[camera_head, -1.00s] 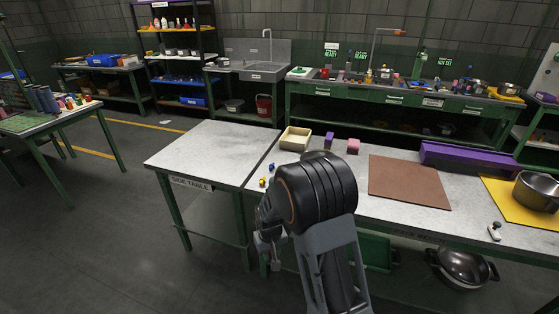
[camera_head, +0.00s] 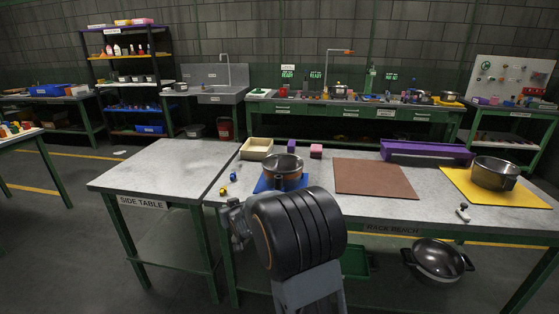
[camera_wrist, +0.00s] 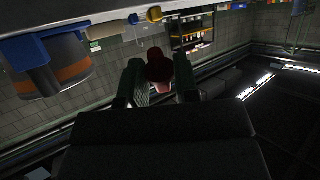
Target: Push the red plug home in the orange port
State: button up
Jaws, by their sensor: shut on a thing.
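My gripper (camera_wrist: 161,80) is shut on the red plug (camera_wrist: 159,66), a dark red piece between the two green finger pads in the wrist view. In the head view my gripper (camera_head: 238,222) is small and dark, beside the front edge of the rack bench, left of my wrist. The plug cannot be made out there. I cannot pick out the orange port in either view.
The side table (camera_head: 165,168) is bare. A pegboard (camera_head: 510,80) stands far right.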

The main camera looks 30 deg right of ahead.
aim_at(280, 178)
jog(key=w+d+r+t+h, duration=0.1)
jog(key=d+r, duration=0.3)
jog(key=d, duration=0.3)
jog(key=d+r+t, duration=0.2)
jog(key=d+r, duration=0.2)
jog(key=d, duration=0.3)
jog(key=w+d+r+m+t+h, duration=0.1)
jog(key=d+r, duration=0.4)
jog(key=d, duration=0.2)
jog(key=shift+w+d+t+h, duration=0.2)
jog(key=shift+w+t+h, duration=0.1)
jog(key=shift+w, duration=0.05)
jog(key=shift+w+t, duration=0.15)
jog(key=shift+t, duration=0.45)
jog(key=shift+f+b, duration=0.15)
jog(key=shift+b, duration=0.15)
jog(key=shift+f+b, duration=2.6)
jog(key=shift+f, duration=0.35)
jog(key=shift+b, duration=0.45)
jog(key=shift+f+b, duration=0.75)
jog(key=shift+r, duration=0.3)
